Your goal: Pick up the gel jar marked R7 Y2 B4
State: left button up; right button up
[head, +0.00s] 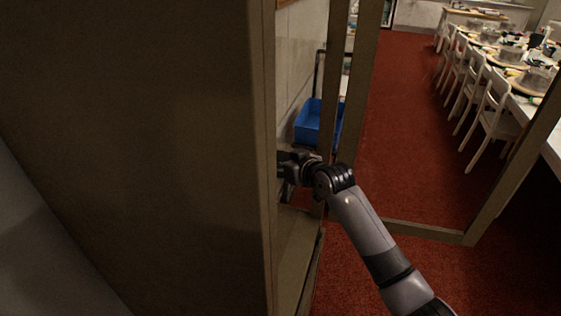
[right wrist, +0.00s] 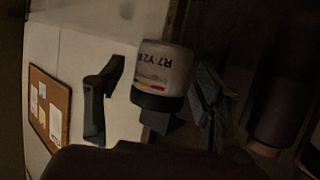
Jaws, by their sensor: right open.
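The gel jar (right wrist: 168,68) shows in the right wrist view, pale with a dark lid and printed "R7 Y2 B", the last character cut off. Its writing appears upside down in this view. My right gripper (right wrist: 156,84) is open, one finger on each side of the jar; I cannot tell whether either finger touches it. In the head view my right gripper (head: 293,174) reaches in beside the brown cabinet side, and the jar cannot be made out there. My left gripper is not in view.
Dark cylindrical things (right wrist: 277,112) stand right of the jar. In the head view, a brown cabinet panel (head: 150,130) fills the left, and a framed door (head: 365,70) stands close to my arm. A blue crate (head: 308,121) lies behind. Red floor is clear beyond, with white chairs (head: 497,112) at right.

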jog(key=c, duration=1.2)
